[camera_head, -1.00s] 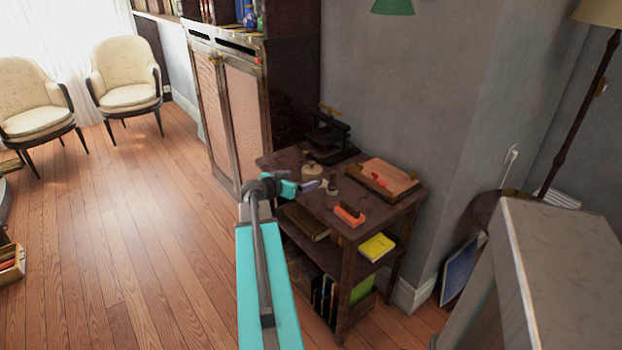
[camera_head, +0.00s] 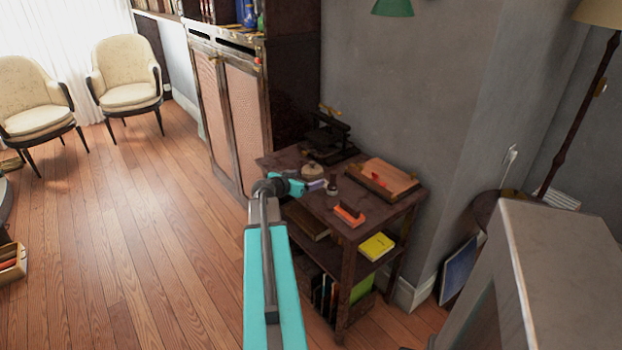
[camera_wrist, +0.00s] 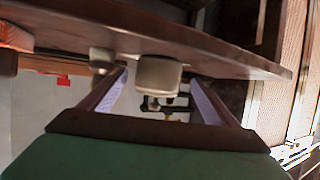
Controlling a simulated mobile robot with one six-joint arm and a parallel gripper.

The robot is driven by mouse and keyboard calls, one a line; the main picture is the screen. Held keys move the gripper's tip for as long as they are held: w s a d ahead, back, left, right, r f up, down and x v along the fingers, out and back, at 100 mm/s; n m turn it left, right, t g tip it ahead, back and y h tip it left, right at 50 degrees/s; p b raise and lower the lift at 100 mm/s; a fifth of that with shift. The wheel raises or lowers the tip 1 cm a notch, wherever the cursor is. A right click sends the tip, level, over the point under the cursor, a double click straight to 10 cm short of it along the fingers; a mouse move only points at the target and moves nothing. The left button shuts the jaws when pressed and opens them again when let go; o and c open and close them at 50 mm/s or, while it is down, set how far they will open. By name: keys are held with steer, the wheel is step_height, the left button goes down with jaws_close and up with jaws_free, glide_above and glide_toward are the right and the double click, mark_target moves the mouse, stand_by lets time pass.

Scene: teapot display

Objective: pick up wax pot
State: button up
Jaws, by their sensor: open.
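The wax pot, a squat beige round pot (camera_head: 312,171), stands on the dark wooden side table (camera_head: 293,157), near its left rear part. In the wrist view, which shows the table upside down, the pot (camera_wrist: 158,76) appears between the two finger tips, with a small knob on its lid. My gripper (camera_head: 318,184) is at the table's left side, just in front of the pot in the head view. Its pale purple fingers (camera_wrist: 158,90) are open with nothing gripped. Whether the pot is fully between the fingers or just beyond them, I cannot tell.
A small bottle-like item (camera_head: 332,188) stands right of the pot, close to one finger. A black press (camera_head: 329,136) is behind. A wooden box (camera_head: 385,178) and an orange block (camera_head: 349,214) lie to the right. A cabinet (camera_head: 232,110) stands at the left rear.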

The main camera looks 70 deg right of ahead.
steer(key=shift+p+x, duration=0.35)
steer(key=shift+x, duration=1.45)
steer(key=shift+a+f, duration=0.15)
steer(key=shift+c, duration=0.4)
steer(key=c, duration=1.4)
steer(key=shift+r+b, duration=0.45)
steer(key=shift+r, duration=4.6)
